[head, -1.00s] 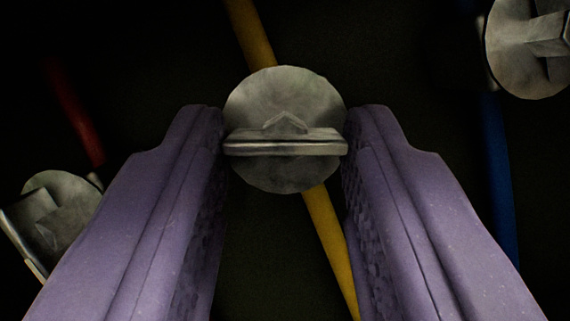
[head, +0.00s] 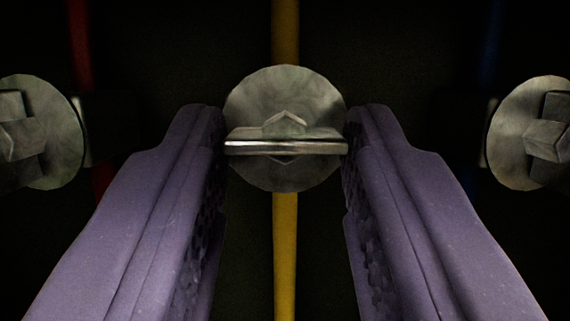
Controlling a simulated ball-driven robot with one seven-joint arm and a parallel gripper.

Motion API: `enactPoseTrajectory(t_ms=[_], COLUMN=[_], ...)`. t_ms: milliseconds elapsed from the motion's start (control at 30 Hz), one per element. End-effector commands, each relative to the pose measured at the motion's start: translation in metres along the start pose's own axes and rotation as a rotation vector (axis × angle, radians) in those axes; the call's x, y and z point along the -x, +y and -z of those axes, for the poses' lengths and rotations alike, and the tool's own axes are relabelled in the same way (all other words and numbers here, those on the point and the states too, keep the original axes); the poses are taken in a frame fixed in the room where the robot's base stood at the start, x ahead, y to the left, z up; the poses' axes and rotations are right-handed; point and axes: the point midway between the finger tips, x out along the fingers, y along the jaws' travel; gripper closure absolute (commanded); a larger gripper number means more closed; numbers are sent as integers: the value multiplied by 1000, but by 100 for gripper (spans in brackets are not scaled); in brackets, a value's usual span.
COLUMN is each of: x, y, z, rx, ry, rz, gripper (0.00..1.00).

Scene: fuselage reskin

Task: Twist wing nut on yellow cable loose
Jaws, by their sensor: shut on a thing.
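The wing nut (head: 285,147) is a grey metal bar lying across a round grey disc (head: 285,95) in the middle of the head view. The yellow cable (head: 285,250) runs straight up and down behind the disc. My gripper (head: 285,140) has two purple fingers, one on each side of the wing nut. The fingertips meet the two ends of the bar, and the gripper is shut on it. The disc hides the part of the cable behind it.
A similar nut and disc stand at the left (head: 55,132) by a red cable (head: 80,45), and another at the right (head: 525,132) by a blue cable (head: 490,45). Both sit close outside my fingers. The background is dark.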

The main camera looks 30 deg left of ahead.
Motion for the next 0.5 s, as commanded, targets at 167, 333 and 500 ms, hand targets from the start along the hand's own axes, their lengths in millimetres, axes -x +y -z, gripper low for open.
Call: enactPoseTrajectory(t_ms=[167, 333, 500], x=[0, 0, 0], y=[0, 0, 0], z=[-2, -2, -1], rx=[-2, -2, -2], ry=[-4, -3, -1], rz=[-1, -1, -1], gripper=[92, 36, 36])
